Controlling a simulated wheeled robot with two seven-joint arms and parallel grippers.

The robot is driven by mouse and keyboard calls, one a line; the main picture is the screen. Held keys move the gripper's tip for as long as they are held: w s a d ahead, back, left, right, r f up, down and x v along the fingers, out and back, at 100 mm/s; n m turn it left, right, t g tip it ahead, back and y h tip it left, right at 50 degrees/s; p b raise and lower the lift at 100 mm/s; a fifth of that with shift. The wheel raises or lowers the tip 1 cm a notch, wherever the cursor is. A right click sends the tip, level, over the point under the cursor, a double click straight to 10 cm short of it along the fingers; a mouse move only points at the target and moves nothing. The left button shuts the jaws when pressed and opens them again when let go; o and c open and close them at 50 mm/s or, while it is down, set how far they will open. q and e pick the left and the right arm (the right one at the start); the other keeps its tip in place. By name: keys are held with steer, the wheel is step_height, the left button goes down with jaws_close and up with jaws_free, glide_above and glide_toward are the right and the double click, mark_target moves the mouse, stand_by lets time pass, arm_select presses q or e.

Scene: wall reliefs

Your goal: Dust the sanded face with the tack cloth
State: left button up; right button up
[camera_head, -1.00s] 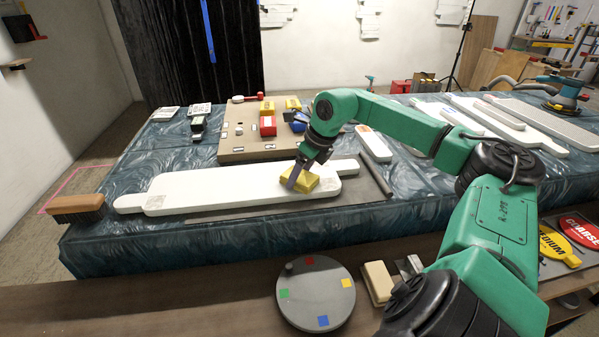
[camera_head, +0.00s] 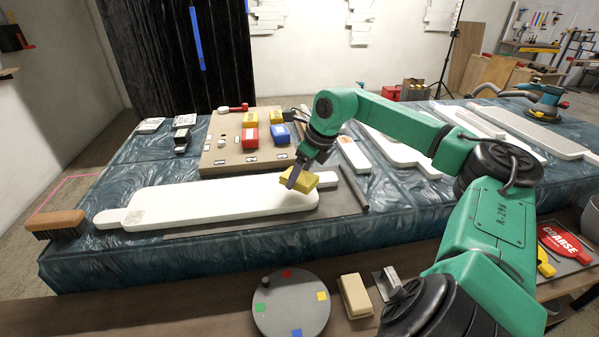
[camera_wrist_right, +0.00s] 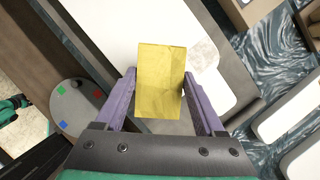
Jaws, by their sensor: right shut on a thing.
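My right gripper (camera_head: 294,178) is shut on a folded yellow cloth (camera_head: 300,182). In the right wrist view the cloth (camera_wrist_right: 161,75) sits between the two purple fingers. In the head view it is over the right end of a long white panel (camera_head: 215,200), seemingly a little above it. The panel lies flat on a dark board and has a narrow tab at each end. A greyish patch shows at its left end, and another mottled patch shows on the panel in the right wrist view (camera_wrist_right: 120,25). My left gripper is not in view.
A brush (camera_head: 58,224) lies left of the panel. Behind it, a wooden board (camera_head: 222,155) holds yellow, red and blue blocks. A round grey disc (camera_head: 290,303) with coloured squares and a cream block (camera_head: 355,296) are in front. More white panels (camera_head: 400,150) lie at right.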

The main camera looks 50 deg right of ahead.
steer(key=r+p, duration=0.1)
steer(key=r, duration=0.1)
steer(key=shift+d+r+p, duration=0.2)
steer(key=shift+r+p, duration=0.15)
steer(key=shift+r, duration=0.05)
steer(key=shift+a+r+p, duration=0.1)
steer(key=shift+r+p, duration=0.45)
steer(key=shift+r, duration=0.2)
